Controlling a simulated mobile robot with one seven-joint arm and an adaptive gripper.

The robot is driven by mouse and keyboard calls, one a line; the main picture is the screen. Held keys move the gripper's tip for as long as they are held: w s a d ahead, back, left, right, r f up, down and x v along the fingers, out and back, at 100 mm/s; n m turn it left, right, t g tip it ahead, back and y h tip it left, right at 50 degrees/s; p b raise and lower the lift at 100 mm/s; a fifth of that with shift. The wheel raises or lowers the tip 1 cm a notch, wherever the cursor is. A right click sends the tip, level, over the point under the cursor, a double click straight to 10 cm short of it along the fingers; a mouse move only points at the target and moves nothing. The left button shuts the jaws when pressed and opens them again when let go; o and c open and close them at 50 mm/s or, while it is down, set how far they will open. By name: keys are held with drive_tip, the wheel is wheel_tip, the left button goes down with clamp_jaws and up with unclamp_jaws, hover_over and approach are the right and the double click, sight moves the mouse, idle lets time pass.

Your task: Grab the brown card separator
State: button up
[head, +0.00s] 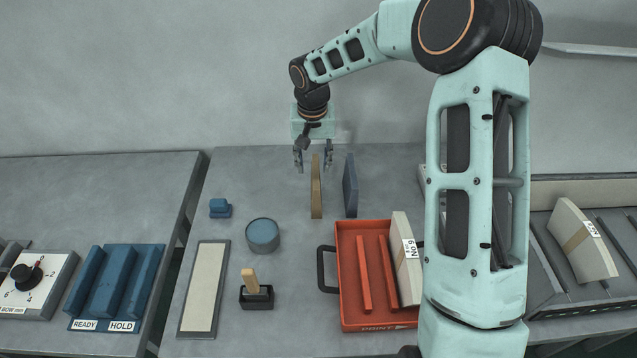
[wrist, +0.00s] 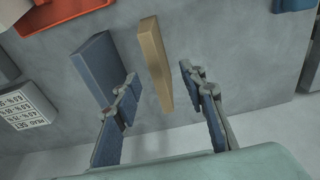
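The brown card separator (head: 316,188) is a thin upright slab standing on the grey table, near its back edge. In the wrist view the brown card separator (wrist: 155,60) stands between the lines of the two fingers, with its near end reaching toward them. My gripper (head: 314,160) is open and empty above the back of the table, close to the separator's top. In the wrist view my gripper (wrist: 158,90) shows both fingers spread, with no contact visible on the separator.
A dark blue-grey slab (head: 350,186) stands just right of the separator, close to one finger in the wrist view. A red tray (head: 345,318) with a white block (head: 405,250) sits in front. A round blue tin (head: 262,236) and small blue block (head: 220,208) stand left.

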sight(316, 172)
drive_tip(key=f, duration=0.3)
drive_tip(key=shift+w+f, duration=0.15)
drive_tip(key=shift+w, duration=0.1)
drive_tip(key=f, duration=0.1)
drive_tip(key=w+f+p, duration=0.1)
drive_tip(key=f, duration=0.2)
drive_tip(key=shift+w+d+f+p, duration=0.2)
drive_tip(key=shift+w+d+p, duration=0.15)
drive_tip(key=shift+w, duration=0.05)
drive_tip(key=shift+f, duration=0.4)
clamp_jaws()
